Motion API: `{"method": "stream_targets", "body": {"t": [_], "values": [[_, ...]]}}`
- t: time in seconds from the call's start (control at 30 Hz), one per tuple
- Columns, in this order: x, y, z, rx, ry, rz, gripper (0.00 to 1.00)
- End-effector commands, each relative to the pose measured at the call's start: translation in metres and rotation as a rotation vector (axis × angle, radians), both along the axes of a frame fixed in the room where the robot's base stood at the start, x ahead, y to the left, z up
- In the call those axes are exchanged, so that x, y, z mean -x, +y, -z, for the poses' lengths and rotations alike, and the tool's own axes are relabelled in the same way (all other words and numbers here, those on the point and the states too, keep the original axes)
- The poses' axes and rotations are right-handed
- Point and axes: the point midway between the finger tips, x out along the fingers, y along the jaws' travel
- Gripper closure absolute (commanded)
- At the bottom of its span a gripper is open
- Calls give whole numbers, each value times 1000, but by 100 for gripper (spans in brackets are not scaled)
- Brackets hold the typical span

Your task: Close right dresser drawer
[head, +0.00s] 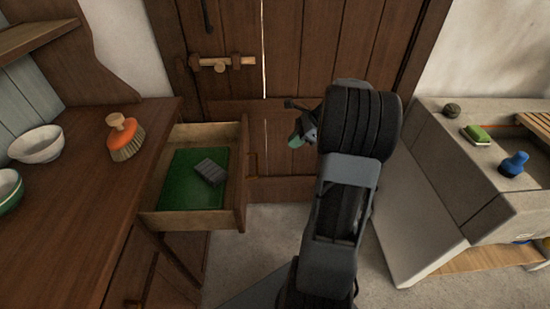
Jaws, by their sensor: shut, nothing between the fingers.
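The dresser drawer (192,220) stands pulled out from the right end of the wooden dresser (75,215). It has pale wooden walls and a green bottom, and a grey ridged block (210,172) lies inside. The drawer's front panel (243,178) faces right, toward the open floor. My gripper (297,138) is in the air to the right of the drawer front and apart from it in the picture. It is shut and empty. Its fingers are small here and partly hidden by my wrist.
An orange brush (124,138) and bowls (36,144) stand on the dresser top. A plank door (290,50) with a wooden bolt is behind. A stone sink unit (440,190) with a green sponge (477,133) and a blue object (513,163) stands right. Floor between is clear.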

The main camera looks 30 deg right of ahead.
Motion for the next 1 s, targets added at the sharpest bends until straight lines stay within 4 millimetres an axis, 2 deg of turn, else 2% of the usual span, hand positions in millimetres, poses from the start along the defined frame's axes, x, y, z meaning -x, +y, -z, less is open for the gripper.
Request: {"method": "stream_targets", "body": {"t": [0.17,0.57,0.8,1.0], "values": [[-8,10,23,-14,6,17,100],[-30,51,80,-11,6,13,100],[-44,74,82,-8,4,13,100],[-49,81,84,-9,5,15,100]]}}
